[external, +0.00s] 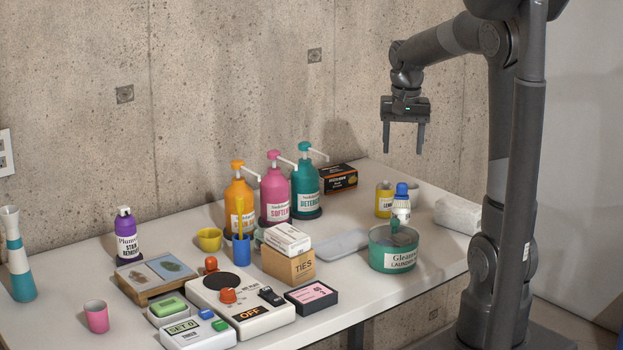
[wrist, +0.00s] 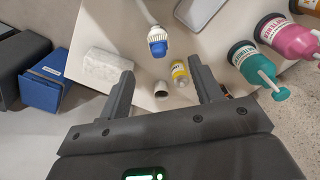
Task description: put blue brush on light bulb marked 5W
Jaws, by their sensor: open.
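The blue brush (external: 402,192) seems to be the item with a blue top and white bristles standing head-up at the teal tub (external: 378,257). Its blue and white head also shows in the wrist view (wrist: 157,45), on a pale handle running to the top edge. My gripper (external: 403,150) is open and empty, high above the table's back right, well clear of the brush. In the wrist view, its two fingers (wrist: 160,85) are spread apart. I cannot make out a light bulb marked 5W in either view.
A yellow labelled container (external: 384,199) stands close behind the brush, with a white package (external: 458,214) to its right. Orange (external: 239,200), pink (external: 275,195) and teal (external: 306,185) pump bottles stand left.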

